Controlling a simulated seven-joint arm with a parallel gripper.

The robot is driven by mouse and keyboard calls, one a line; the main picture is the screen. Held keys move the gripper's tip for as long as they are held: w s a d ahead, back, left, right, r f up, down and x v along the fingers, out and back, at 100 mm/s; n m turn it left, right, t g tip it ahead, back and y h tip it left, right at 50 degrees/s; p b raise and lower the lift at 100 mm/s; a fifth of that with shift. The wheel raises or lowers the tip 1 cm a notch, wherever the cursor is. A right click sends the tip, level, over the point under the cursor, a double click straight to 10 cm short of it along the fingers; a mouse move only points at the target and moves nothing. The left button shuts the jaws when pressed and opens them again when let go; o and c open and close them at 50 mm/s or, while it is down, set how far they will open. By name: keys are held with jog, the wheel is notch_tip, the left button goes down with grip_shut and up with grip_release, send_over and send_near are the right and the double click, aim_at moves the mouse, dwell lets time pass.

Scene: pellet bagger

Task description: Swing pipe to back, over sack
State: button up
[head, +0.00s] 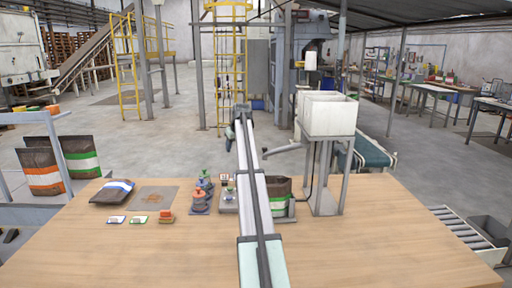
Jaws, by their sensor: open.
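The pipe (284,150) is a grey spout, running left from the white hopper stand with its free end close to my arm. The sack (279,188) is brown with a green and white band. It stands upright below and in front of the pipe, partly hidden by my arm. My arm reaches away through the middle of the view. My gripper (229,138) seems to be the small dark shape at its far end, left of the pipe and apart from it. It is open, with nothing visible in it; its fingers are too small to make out.
The hopper stand (328,122) rises right of the sack. A lying bag (113,190), small labels (139,220) and red-and-blue fittings (200,196) are on the table (380,245) at left. The table's right side is clear. A roller conveyor (462,228) lies beyond its right edge.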

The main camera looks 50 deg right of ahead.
jog(key=s+d+r+m, duration=0.1)
jog(key=s+d+r, duration=0.3)
jog(key=s+d, duration=0.4)
jog(key=n+y, duration=0.3)
jog(key=n, duration=0.2)
send_near(266, 148)
jog(key=shift+w+d+f, duration=0.1)
jog(key=shift+w+d, duration=0.15)
jog(key=shift+w, duration=0.3)
jog(key=shift+w+d+f, duration=0.1)
jog(key=shift+w+d, duration=0.1)
jog(key=shift+w, duration=0.4)
jog(key=shift+s+a+n+g, duration=0.2)
jog(key=shift+a+n+g, duration=0.15)
jog(key=shift+n, duration=0.25)
jog(key=shift+f, duration=0.15)
jog(key=shift+x, duration=3.65)
grip_shut()
